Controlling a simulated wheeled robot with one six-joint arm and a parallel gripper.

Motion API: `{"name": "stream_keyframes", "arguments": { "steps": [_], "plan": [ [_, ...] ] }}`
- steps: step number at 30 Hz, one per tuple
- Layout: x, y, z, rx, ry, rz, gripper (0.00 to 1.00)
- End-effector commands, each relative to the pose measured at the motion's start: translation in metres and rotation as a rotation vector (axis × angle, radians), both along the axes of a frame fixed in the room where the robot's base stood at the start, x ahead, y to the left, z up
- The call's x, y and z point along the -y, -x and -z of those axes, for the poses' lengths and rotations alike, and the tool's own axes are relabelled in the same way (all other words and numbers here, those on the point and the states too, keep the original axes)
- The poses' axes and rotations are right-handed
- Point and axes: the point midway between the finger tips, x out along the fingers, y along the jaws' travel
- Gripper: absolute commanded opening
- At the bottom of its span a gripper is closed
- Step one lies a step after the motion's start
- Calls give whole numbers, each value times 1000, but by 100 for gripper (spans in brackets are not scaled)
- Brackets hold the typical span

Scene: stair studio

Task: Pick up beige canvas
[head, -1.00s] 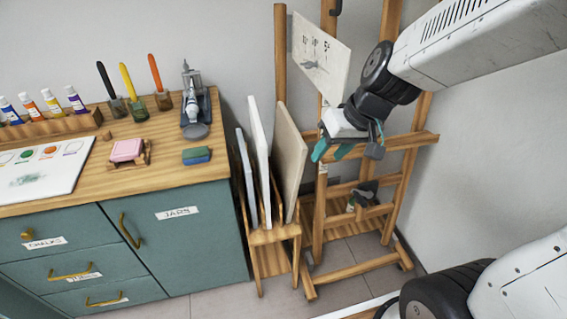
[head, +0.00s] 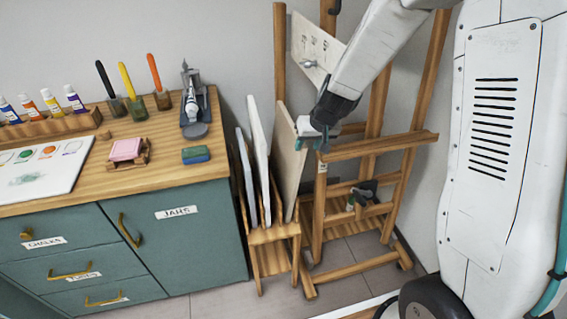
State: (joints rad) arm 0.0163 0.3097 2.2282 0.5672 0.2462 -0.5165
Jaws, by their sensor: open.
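The beige canvas (head: 288,165) stands upright in a wooden rack (head: 272,236), the rightmost of the canvases there. My gripper (head: 308,140) is at the upper right edge of the beige canvas, in front of the easel. Its jaws are open, with a fingertip close to the canvas edge. I cannot tell whether it touches the canvas or whether the edge lies between the fingers.
A white canvas (head: 259,150) and a grey-blue canvas (head: 245,175) stand left of the beige one. A wooden easel (head: 385,147) stands close on the right. A teal cabinet (head: 190,235) with a wooden top is at the left.

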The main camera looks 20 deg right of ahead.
Motion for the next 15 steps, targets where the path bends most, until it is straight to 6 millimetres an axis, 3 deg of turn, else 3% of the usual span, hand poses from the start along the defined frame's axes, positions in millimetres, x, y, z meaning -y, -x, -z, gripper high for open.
{"name": "stream_keyframes", "arguments": {
  "steps": [3, 8, 15],
  "plan": [
    [-5, -15, 0, -1, -1, -1, 44],
    [-7, -22, 2, -2, 0, 0, 44],
    [-12, -35, 32, -3, -1, 0, 44]
  ]
}}
